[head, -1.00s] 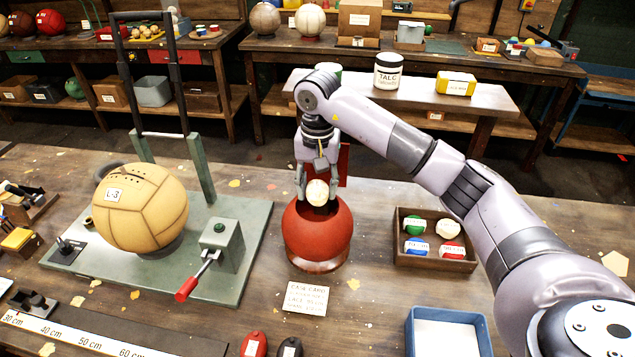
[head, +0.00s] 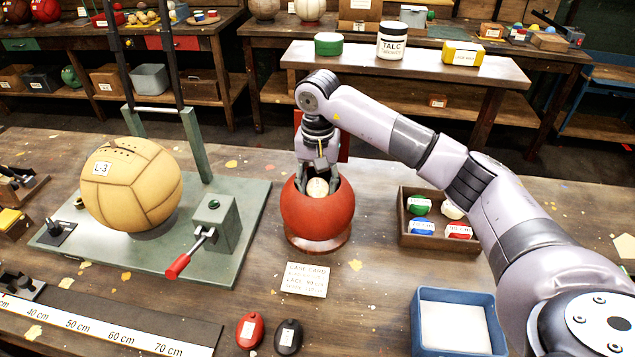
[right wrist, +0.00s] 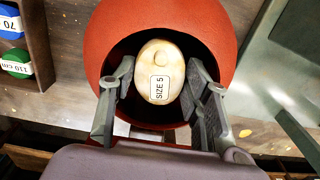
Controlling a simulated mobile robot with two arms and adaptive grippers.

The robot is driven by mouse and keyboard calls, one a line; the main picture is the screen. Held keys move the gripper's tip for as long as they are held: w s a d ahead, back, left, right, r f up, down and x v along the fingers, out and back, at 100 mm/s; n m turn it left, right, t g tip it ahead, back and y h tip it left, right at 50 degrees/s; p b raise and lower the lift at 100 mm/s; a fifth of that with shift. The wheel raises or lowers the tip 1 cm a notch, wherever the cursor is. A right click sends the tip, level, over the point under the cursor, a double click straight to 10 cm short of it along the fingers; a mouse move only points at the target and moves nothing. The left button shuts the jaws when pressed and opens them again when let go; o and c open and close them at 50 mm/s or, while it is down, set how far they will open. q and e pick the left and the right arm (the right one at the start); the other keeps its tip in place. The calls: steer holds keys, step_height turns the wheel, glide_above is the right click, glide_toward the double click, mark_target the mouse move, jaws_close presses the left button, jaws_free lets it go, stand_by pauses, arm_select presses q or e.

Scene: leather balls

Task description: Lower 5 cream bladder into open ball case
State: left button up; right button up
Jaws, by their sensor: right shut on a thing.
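The open ball case is a red-brown hollow ball (head: 318,218) on a round base, open at the top. In the right wrist view its rim (right wrist: 210,35) surrounds the dark opening. My right gripper (head: 318,188) reaches down into that opening. It is shut on the cream bladder (head: 317,187), which shows in the right wrist view (right wrist: 160,72) with a "SIZE 5" label, between the two fingers and within the opening. The bladder's underside is hidden. My left gripper is not in view.
A wooden tray (head: 402,235) with several labelled discs stands right of the case. A green stand (head: 130,245) with a tan ball (head: 133,183) and red-handled lever is at left. A card (head: 305,279), a blue tray (head: 414,325) and two small ovals (head: 250,330) lie in front.

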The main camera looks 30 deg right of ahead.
mark_target(318, 185)
steer(key=shift+f+b, duration=1.05)
steer(key=shift+f, duration=0.55)
steer(key=o, duration=1.2)
steer(key=shift+o, duration=0.2)
steer(key=shift+d, duration=0.1)
steer(key=shift+r, duration=0.1)
